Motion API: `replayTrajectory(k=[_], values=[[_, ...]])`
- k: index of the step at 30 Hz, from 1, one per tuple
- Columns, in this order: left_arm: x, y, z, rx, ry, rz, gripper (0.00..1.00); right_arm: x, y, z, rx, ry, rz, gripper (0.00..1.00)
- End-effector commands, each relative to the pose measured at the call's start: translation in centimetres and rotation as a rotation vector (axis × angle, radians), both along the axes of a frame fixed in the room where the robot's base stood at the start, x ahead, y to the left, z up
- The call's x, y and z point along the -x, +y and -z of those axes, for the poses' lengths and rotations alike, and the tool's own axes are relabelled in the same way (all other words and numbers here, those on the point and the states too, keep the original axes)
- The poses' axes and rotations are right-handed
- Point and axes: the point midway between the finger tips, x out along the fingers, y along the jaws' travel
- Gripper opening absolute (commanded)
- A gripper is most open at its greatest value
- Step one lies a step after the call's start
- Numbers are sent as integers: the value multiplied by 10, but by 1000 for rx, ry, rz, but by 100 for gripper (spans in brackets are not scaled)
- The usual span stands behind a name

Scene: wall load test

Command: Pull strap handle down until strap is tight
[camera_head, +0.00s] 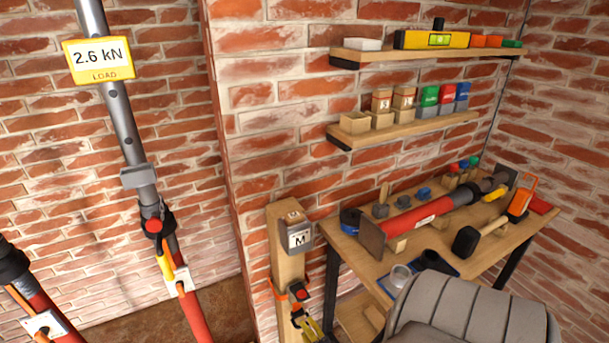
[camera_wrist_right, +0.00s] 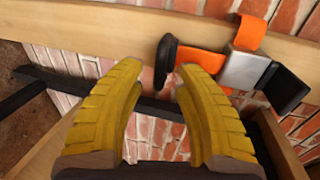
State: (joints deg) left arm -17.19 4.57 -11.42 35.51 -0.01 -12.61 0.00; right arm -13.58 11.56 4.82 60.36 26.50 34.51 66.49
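An orange strap with a metal and black buckle (camera_head: 299,293) is fixed around a wooden post (camera_head: 288,262). In the right wrist view the orange strap (camera_wrist_right: 250,36), the silver buckle (camera_wrist_right: 243,70) and a rounded black handle (camera_wrist_right: 165,62) show against the wood. My right gripper (camera_head: 304,320), with yellow ribbed fingers, is just below the buckle. In the right wrist view the right gripper (camera_wrist_right: 158,72) is open and empty, with the black handle's end just ahead of the gap between its fingertips. I cannot tell whether they touch. My left gripper is not in view.
A grey block marked M (camera_head: 298,236) is on the post. A cluttered workbench (camera_head: 372,269) stands to the right, below two loaded shelves (camera_head: 420,51). Another prop (camera_head: 45,318) stands lower left.

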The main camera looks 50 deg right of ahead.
Motion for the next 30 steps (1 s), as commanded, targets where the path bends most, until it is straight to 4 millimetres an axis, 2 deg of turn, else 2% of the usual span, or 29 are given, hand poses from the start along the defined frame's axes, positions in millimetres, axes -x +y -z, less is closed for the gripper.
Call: replayTrajectory(k=[3, 9, 20, 21, 30], values=[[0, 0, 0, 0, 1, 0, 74, -11, -4, 3, 0, 0, -1, 34], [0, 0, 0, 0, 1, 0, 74, -19, -8, 5, 1, 0, -1, 34], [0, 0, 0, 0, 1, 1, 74, -21, -9, 5, 0, 1, -1, 34], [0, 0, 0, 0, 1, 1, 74, -21, -9, 5, 0, 1, -1, 37], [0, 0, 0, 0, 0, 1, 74, -21, -9, 5, 1, 1, 0, 2]])
